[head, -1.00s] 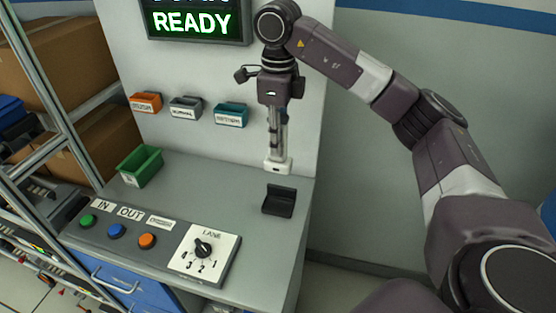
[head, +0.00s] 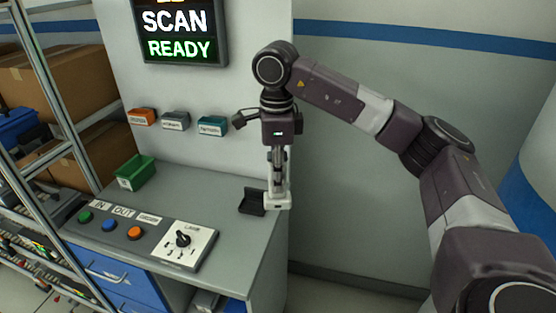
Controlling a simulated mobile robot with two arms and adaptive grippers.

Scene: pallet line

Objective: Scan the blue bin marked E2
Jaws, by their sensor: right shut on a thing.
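My right gripper (head: 277,168) points down over the right edge of the workbench and is shut on a white handheld scanner (head: 278,201). The scanner is just right of an empty black holder (head: 251,203); whether they touch I cannot tell. A blue bin (head: 20,126) shows partly on the rack at the far left, and I can read no E2 mark on it. My left gripper is out of view.
The workbench (head: 215,200) carries a green bin (head: 135,173), several push buttons and a lane dial (head: 183,239). A screen (head: 180,32) reads SCAN READY. Floor right of the bench is clear.

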